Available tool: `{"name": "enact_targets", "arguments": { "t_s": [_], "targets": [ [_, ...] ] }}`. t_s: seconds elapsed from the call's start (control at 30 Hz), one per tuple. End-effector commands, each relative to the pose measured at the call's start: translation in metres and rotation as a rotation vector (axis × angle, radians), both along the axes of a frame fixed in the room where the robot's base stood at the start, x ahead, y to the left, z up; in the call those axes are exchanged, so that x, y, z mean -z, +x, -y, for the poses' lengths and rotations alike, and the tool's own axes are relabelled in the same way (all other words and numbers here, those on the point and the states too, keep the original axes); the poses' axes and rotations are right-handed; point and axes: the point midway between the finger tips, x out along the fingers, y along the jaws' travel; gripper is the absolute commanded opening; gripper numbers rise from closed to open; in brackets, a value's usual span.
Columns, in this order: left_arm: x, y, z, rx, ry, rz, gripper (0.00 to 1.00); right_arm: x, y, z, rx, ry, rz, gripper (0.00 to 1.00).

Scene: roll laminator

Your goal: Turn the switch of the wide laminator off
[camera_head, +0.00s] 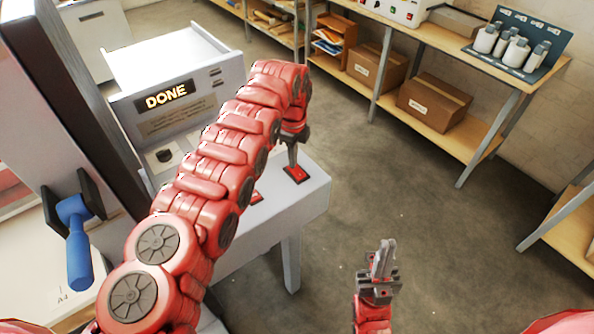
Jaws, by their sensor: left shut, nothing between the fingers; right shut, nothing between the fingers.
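A white machine with a lit "DONE" display (167,96) stands at the left; I take it to be the wide laminator, though no name is readable. A dark knob (164,156) sits below the display. On its white front ledge (307,200) is a small red plate (296,175), and part of another red piece (256,197) shows beside my arm. My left arm crosses in front of the machine. My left gripper (292,150) points down, shut, its tips at or just above the red plate; contact is unclear. My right gripper (382,262) is shut and empty over the floor.
A dark upright panel and a blue-handled lever (76,240) stand at the near left. A shelf bench (440,48) along the back wall holds white bottles (500,45) and cardboard boxes (433,101). Another wooden shelf (570,235) is at the right. The middle floor is clear.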

Motion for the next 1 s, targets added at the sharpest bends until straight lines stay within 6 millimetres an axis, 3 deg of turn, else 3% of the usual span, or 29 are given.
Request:
{"name": "enact_targets", "arguments": {
  "t_s": [0.63,1.0],
  "targets": [
    [0.006,0.000,0.000,0.001,0.000,0.000,0.00,0.006,0.000,0.000,0.000,0.000,0.000,0.00],
    [-0.023,0.001,0.000,0.000,-0.001,0.005,0.00,0.005,0.000,0.000,0.000,0.000,0.000,0.00]
  ]
}}
